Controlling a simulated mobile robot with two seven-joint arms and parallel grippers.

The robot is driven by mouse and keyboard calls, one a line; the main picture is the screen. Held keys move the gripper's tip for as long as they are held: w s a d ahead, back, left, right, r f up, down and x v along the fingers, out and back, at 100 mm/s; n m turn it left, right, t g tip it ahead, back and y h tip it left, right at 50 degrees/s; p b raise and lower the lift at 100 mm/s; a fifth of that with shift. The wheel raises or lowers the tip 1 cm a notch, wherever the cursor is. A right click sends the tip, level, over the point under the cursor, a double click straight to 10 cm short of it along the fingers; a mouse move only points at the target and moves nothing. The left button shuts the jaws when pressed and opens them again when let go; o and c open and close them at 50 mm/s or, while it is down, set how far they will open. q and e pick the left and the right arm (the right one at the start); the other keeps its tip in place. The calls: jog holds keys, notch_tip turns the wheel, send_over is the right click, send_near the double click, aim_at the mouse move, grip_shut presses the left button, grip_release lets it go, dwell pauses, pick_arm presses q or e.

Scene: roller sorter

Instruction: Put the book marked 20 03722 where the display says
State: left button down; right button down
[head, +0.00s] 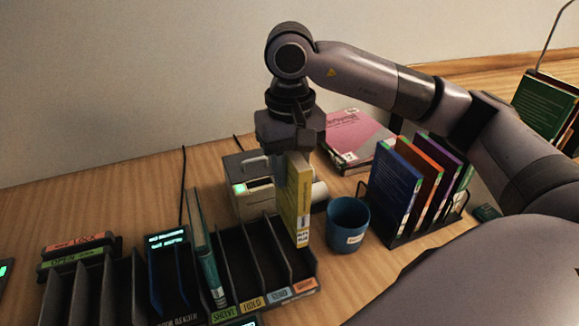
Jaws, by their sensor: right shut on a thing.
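My right gripper (292,152) points down and is shut on the top of a yellow book (300,200), which hangs upright. A white label shows low on the book's spine, too small to read. The book's lower end is at the right-hand slots of a black sorter (232,236); I cannot tell whether it is inside a slot or above it. My left gripper is not in view.
A teal book (202,250) leans in the sorter. A blue mug (348,224) stands close right of the yellow book. A rack of several books (396,185) is farther right. A pink book (357,138) and a pale device (246,190) are behind. Left are OPEN-labelled slots (77,259).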

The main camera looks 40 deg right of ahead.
aim_at(288, 211)
jog(key=shift+w+f+b, duration=0.2)
jog(key=shift+f+b, duration=0.25)
jog(key=shift+f, duration=0.25)
notch_tip(288, 211, down, 7)
jog(key=b, duration=0.6)
jog(key=shift+f, duration=0.1)
jog(key=shift+f+b, duration=0.55)
jog(key=shift+f+b, duration=0.4)
jog(key=shift+f, duration=0.15)
jog(key=c, duration=0.8)
grip_release()
